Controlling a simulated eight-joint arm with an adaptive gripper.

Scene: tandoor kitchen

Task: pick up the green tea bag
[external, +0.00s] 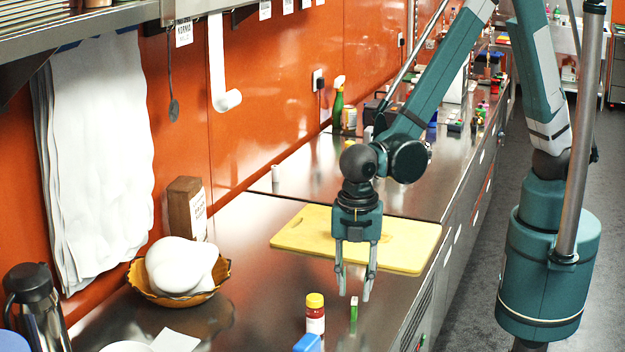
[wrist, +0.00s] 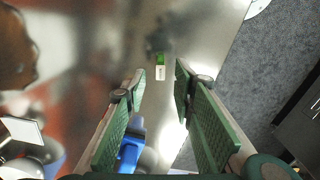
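The green tea bag (external: 354,308) is a small, upright-looking green and white packet on the steel counter near its front edge. In the wrist view the tea bag (wrist: 160,67) lies just beyond the fingertips, roughly centred between them. My gripper (external: 352,293) points down above the counter, close over the tea bag in the external view. Its fingers are spread apart, with nothing between the tips; they also show spread in the wrist view (wrist: 159,76). The exact gap between fingertips and tea bag cannot be told.
A yellow-capped bottle (external: 315,315) stands left of the tea bag, with a blue object (external: 307,343) nearer the camera. A yellow cutting board (external: 410,250) lies behind. A bowl (external: 142,284) with white contents is at left. The counter edge drops to the floor at right.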

